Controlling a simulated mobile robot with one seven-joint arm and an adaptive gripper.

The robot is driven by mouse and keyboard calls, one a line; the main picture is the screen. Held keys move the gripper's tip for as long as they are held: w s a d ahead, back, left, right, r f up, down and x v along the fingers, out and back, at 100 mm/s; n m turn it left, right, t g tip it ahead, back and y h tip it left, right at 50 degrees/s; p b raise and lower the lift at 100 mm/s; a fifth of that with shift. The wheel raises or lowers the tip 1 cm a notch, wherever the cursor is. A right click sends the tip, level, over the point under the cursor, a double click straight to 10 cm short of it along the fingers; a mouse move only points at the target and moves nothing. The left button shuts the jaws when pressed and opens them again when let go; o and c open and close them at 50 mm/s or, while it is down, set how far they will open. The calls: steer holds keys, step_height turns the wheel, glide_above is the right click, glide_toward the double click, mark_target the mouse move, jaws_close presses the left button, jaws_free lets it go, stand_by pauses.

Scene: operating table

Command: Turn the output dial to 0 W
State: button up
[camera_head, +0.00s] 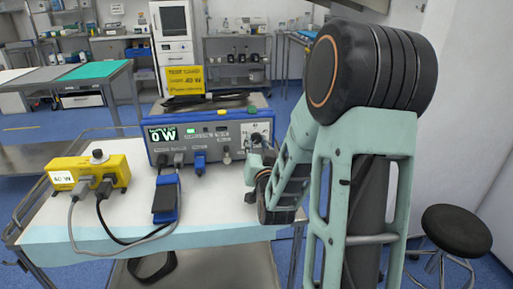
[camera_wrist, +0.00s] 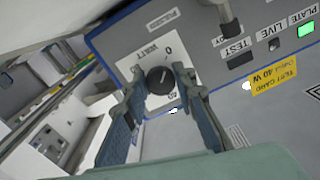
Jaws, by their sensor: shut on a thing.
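The black output dial (camera_wrist: 160,80) sits on a white plate marked WATT, 0 and 40, in the middle of the wrist view. A pale mark on the dial appears to point towards the 0. My gripper (camera_wrist: 158,85) is shut on the dial, one finger on each side. In the head view the grey and blue generator (camera_head: 212,158) stands on the white-topped table, and its green display (camera_head: 162,134) reads 0 W. My gripper (camera_head: 257,157) is at the right end of its front, partly hidden by my arm.
A yellow box (camera_head: 95,170) with a 40 W label stands left on the table (camera_head: 215,213), joined by cables. A blue and black pedal-like block (camera_head: 165,198) lies before the generator. A yellow card (camera_head: 186,79) stands on top. A black stool (camera_head: 455,230) is at the right.

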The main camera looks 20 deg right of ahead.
stand_by(0.3)
steer(key=o, duration=1.2)
steer(key=shift+c, duration=0.2)
steer(key=shift+r, duration=0.1)
step_height(320, 180, up, 10)
steer(key=shift+f, duration=0.1)
